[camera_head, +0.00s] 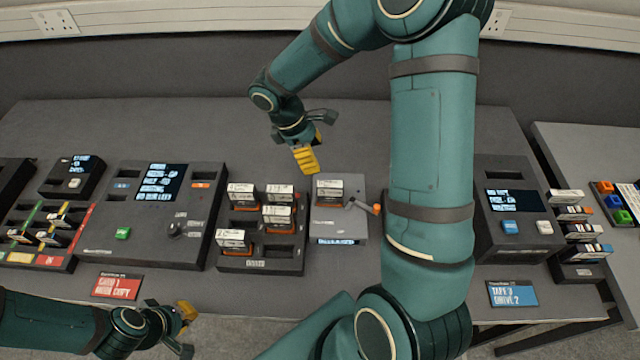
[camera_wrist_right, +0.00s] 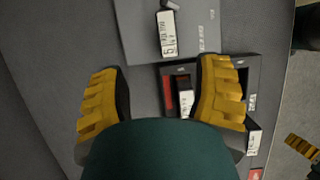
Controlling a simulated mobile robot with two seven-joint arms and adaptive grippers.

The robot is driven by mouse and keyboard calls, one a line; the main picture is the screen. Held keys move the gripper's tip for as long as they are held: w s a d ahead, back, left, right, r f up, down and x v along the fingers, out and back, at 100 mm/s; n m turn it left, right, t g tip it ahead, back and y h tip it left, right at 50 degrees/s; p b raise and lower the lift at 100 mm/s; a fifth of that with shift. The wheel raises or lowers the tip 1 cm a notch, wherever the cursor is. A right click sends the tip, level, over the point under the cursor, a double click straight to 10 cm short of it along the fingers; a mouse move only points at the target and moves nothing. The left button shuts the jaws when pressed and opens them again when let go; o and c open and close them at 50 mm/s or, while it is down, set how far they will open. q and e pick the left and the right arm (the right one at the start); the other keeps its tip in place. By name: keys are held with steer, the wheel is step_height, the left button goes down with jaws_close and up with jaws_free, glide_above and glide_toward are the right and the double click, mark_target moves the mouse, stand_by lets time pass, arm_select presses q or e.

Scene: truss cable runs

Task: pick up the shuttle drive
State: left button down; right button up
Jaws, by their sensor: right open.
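Several small drives with white labels and orange-red bases stand in a dark rack (camera_head: 257,265) in the head view. One more drive (camera_head: 328,190) sits on a grey dock (camera_head: 340,225) with an orange-tipped lever. I cannot tell from the labels which is the shuttle drive. My right gripper (camera_head: 309,157) hangs above and behind the dock, apart from it. In the right wrist view the right gripper (camera_wrist_right: 163,76) is open and empty, with a labelled drive (camera_wrist_right: 168,34) beyond its fingers. My left gripper (camera_head: 186,328) is low at the left, away from the drives; its opening is unclear.
A control box with a screen (camera_head: 150,215) stands left of the rack. Another screen box (camera_head: 515,215) and a stack of labelled drives (camera_head: 572,225) stand at the right. Red (camera_head: 116,287) and blue (camera_head: 513,293) signs lie near the front edge. The back of the table is clear.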

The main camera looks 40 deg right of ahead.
mark_target(329, 184)
steer(key=b+x, duration=0.1)
steer(key=x, duration=0.6)
steer(key=shift+s+f, duration=0.2)
steer(key=shift+s, duration=0.05)
steer(key=shift+a+x, duration=0.25)
steer(key=shift+x, duration=1.2)
steer(key=shift+a+x, duration=0.2)
steer(key=shift+x, duration=1.25)
steer(key=shift+s+f, duration=0.1)
steer(key=shift+s, duration=0.05)
jaws_close()
